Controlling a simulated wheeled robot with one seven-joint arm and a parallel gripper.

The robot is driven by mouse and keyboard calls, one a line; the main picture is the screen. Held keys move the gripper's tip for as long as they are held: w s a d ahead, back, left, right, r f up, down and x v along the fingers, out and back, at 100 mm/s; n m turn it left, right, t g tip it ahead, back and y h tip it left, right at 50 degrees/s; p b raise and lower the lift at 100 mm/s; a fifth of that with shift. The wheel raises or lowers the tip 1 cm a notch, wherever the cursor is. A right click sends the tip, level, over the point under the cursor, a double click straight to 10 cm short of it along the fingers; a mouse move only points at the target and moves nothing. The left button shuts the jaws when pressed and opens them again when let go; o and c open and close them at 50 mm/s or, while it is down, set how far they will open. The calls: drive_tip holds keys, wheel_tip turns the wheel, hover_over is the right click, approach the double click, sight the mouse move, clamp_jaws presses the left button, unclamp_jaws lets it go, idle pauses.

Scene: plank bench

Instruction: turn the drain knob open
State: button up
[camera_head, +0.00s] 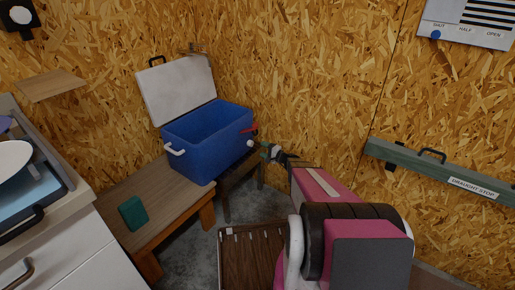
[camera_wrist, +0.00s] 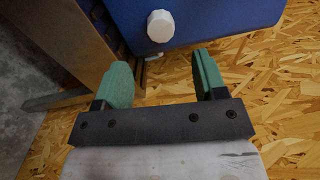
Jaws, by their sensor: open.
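The drain knob is a white round knob (camera_wrist: 161,26) low on the end wall of the blue cooler (camera_wrist: 215,15). It also shows in the head view as a small white spot (camera_head: 250,143) on the right end of the cooler (camera_head: 196,152). My gripper (camera_wrist: 163,75) has two green-padded fingers spread apart with nothing between them. The knob lies just beyond the fingertips, roughly centred in the gap; I see no contact. In the head view my gripper (camera_head: 266,153) is small beside the cooler's right end. The cooler's white lid (camera_head: 178,90) stands open.
The cooler stands on a wooden bench (camera_head: 150,203) with a green block (camera_head: 133,213). A red piece (camera_head: 249,129) sticks out at the cooler's right rim, above the knob. The chipboard wall (camera_head: 310,90) is close behind. A draught stop bar (camera_head: 440,170) is on the right.

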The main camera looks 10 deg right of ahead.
drive_tip(key=shift+v, duration=1.15)
